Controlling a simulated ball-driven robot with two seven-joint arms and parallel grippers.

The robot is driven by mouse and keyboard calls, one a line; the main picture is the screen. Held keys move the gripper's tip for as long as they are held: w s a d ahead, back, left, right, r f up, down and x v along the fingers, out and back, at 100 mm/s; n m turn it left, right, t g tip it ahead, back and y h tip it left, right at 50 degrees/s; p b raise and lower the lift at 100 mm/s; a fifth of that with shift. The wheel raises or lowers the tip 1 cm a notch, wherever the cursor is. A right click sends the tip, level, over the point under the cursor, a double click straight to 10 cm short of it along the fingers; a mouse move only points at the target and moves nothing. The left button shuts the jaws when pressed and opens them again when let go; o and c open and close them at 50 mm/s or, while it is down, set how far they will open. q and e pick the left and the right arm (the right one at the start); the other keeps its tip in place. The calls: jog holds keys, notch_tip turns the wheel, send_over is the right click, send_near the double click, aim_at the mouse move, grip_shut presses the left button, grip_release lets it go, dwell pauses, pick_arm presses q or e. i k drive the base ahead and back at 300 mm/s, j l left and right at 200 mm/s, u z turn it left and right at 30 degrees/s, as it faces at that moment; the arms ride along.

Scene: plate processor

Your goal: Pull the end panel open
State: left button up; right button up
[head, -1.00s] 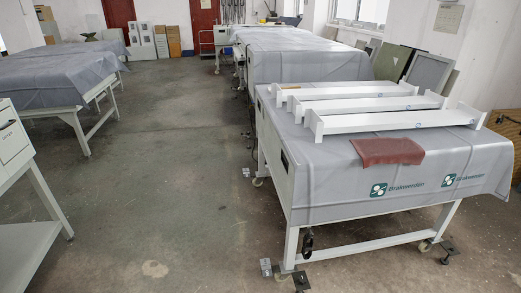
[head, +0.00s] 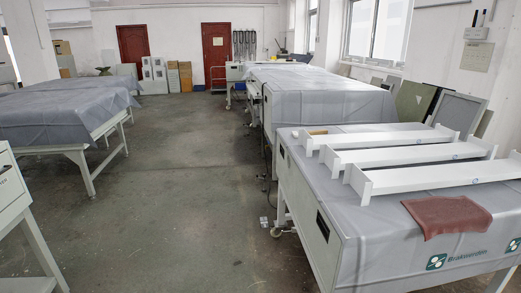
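A plate processor (head: 312,212) stands at the right in the head view, under a grey cover with a green and white logo. Its white left side shows a dark recessed slot (head: 322,227). I cannot tell which panel is the end panel; the lower front of this machine is cut off by the picture's bottom edge. Neither of my grippers is in view.
White metal beams (head: 425,178) and a reddish cloth (head: 446,215) lie on the cover. More covered machines (head: 318,97) stand behind it. Covered tables (head: 62,112) and a white cabinet (head: 12,205) line the left. The floor aisle (head: 180,200) between is clear.

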aim_at(323, 242)
jog(key=i+j+u, duration=0.25)
jog(key=i, duration=0.5)
jog(key=i+u, duration=0.3)
jog(key=i, duration=0.5)
jog(key=i+z, duration=0.35)
jog(key=i+j+z, duration=0.5)
jog(key=i+z, duration=0.2)
